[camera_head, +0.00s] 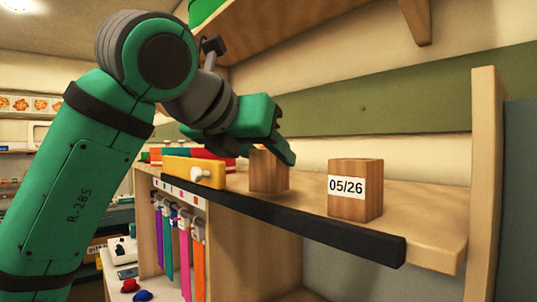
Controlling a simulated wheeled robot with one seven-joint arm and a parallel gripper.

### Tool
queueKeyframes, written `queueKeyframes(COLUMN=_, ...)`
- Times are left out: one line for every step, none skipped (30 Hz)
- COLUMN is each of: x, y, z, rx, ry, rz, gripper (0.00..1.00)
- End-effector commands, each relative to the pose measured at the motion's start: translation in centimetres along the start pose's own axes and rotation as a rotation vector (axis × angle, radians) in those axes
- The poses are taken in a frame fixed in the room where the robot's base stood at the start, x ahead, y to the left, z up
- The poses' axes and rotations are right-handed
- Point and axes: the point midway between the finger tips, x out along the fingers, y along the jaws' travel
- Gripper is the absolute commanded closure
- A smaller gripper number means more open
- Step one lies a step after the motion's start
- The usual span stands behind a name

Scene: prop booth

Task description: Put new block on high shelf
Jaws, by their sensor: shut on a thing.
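My gripper (275,146), green and at the end of my arm, reaches down over the shelf from the upper left. It is shut on a plain wooden block (268,174), whose top is partly hidden by the fingers. The block appears upright at shelf level; I cannot tell whether it touches the board. A second wooden block (369,190) stands upright to its right, with a white label reading "05/26". Both are over the wooden shelf (430,216) with a black front edge.
A yellow box with a white knob (194,172) and red items stand left of the held block. Another wooden shelf (300,32) hangs above. A wooden post (484,180) bounds the right end. Colored straps (185,250) hang below. Bare board lies right of the labeled block.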

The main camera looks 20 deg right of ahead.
Motion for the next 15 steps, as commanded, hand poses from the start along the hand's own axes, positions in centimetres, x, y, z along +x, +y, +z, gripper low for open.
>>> queueKeyframes(x=-0.01, y=0.01, z=-0.05, rx=0.0, ry=-0.001, rz=0.0, gripper=0.83)
queueKeyframes(x=-0.01, y=0.01, z=-0.05, rx=0.0, ry=-0.001, rz=0.0, gripper=0.83)
queueKeyframes(x=-0.03, y=0.01, z=-0.03, rx=0.0, ry=-0.001, rz=0.0, gripper=0.83)
queueKeyframes(x=-0.03, y=0.01, z=-0.02, rx=0.0, ry=-0.001, rz=0.0, gripper=0.83)
queueKeyframes(x=-0.03, y=0.01, z=-0.01, rx=0.0, ry=-0.001, rz=0.0, gripper=0.83)
queueKeyframes(x=-0.04, y=0.01, z=-0.01, rx=0.0, ry=-0.001, rz=0.0, gripper=0.83)
queueKeyframes(x=-0.04, y=0.01, z=-0.01, rx=0.0, ry=-0.001, rz=0.0, gripper=0.83)
queueKeyframes(x=-0.02, y=0.01, z=-0.04, rx=-0.001, ry=-0.001, rz=0.0, gripper=0.83)
queueKeyframes(x=0.01, y=0.02, z=-0.12, rx=-0.001, ry=-0.001, rz=0.0, gripper=0.83)
queueKeyframes(x=0.04, y=0.02, z=-0.2, rx=-0.001, ry=-0.001, rz=0.0, gripper=0.83)
queueKeyframes(x=0.07, y=0.02, z=-0.27, rx=-0.001, ry=-0.001, rz=0.0, gripper=0.83)
queueKeyframes(x=0.11, y=0.02, z=-0.36, rx=-0.001, ry=-0.001, rz=0.0, gripper=0.83)
queueKeyframes(x=0.14, y=0.02, z=-0.42, rx=-0.001, ry=-0.001, rz=0.0, gripper=0.83)
queueKeyframes(x=0.16, y=0.02, z=-0.49, rx=-0.001, ry=-0.001, rz=0.0, gripper=0.83)
queueKeyframes(x=0.2, y=0.02, z=-0.58, rx=-0.001, ry=-0.001, rz=0.0, gripper=0.83)
